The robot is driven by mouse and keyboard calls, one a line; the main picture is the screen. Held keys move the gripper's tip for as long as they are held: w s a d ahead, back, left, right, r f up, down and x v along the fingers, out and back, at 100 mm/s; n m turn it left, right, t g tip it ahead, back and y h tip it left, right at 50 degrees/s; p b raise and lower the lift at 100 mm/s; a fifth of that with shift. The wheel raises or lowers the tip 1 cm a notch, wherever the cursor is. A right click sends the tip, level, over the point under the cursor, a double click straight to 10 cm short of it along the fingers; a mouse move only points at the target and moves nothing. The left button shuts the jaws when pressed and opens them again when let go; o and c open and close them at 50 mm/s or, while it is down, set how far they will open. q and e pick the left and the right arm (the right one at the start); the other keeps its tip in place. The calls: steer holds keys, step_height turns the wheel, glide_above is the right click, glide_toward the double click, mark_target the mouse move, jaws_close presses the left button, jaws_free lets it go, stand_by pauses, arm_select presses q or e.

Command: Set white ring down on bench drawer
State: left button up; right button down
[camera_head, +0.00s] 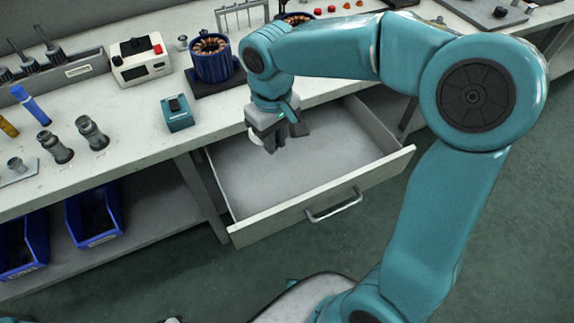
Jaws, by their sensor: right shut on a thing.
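My right gripper (270,146) points down over the open bench drawer (330,146), above its left rear part. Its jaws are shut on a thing. The white ring is mostly hidden by the jaws, and only a small pale edge (251,134) shows at their left side. The drawer is pulled out, with a light grey floor that looks empty and a metal handle (335,206) on its front. I cannot tell the exact height of the gripper above the drawer floor. My left gripper is not in view.
The bench top (130,170) behind carries a blue-cased motor stator (211,59), a small teal box (178,114), metal fittings (91,132) and a white control box (140,60). Blue bins (94,213) stand on the lower shelf. The drawer's raised walls surround the gripper's area.

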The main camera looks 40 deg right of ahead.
steer(key=b, duration=0.3)
glide_above(278, 191)
step_height(278, 191, down, 14)
steer(key=shift+a+r, duration=0.1)
steer(key=shift+r, duration=0.05)
step_height(278, 191, down, 4)
steer(key=shift+f+b, duration=0.2)
steer(key=shift+b, duration=0.15)
steer(key=shift+r, duration=0.1)
steer(key=shift+f, duration=0.2)
steer(key=c, duration=1.1)
jaws_free()
